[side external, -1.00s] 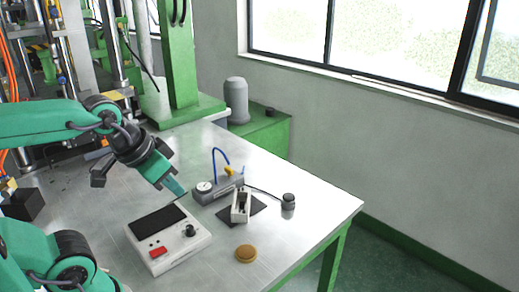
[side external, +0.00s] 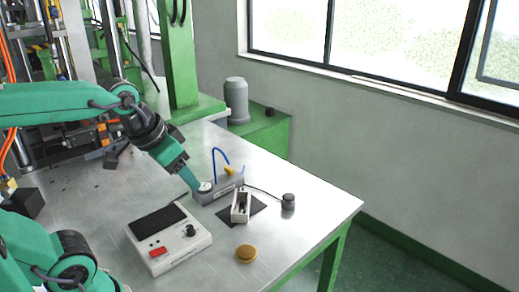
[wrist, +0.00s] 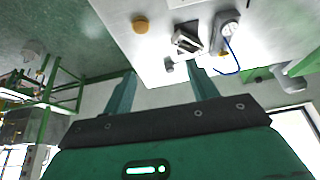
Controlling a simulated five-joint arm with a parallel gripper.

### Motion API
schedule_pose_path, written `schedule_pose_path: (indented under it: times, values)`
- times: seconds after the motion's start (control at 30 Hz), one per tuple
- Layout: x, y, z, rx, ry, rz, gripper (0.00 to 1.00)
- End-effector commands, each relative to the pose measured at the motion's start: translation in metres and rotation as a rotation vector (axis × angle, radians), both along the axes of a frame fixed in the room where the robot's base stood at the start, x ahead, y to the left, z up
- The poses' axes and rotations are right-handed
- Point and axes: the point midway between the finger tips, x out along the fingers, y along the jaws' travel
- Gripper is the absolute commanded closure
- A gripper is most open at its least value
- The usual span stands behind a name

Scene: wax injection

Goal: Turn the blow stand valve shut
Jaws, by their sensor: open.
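The blow stand (side external: 222,190) is a grey block with a round white gauge and a blue hose arching from it, at mid-table in the side view. Its yellow valve handle (side external: 229,171) sits on top near the hose. The stand also shows at the upper right of the wrist view (wrist: 217,38), where the handle is too small to read clearly. My gripper (side external: 195,185) is close by the gauge end of the stand, left of the valve handle, and partly covers the gauge. In the wrist view its two fingers (wrist: 160,70) are spread apart with nothing between them.
A white control box (side external: 169,238) with a dark screen lies in front. A small fixture (side external: 241,206) on a dark mat, a dark knob-like cylinder (side external: 288,202) and a tan round disc (side external: 246,254) lie to the right. The table's right end is clear.

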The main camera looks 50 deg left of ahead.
Motion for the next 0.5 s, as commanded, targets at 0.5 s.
schedule_pose_path:
  times: [0.5]
  values:
    - [0.096,0.042,0.019,0.029,0.135,0.011,0.42]
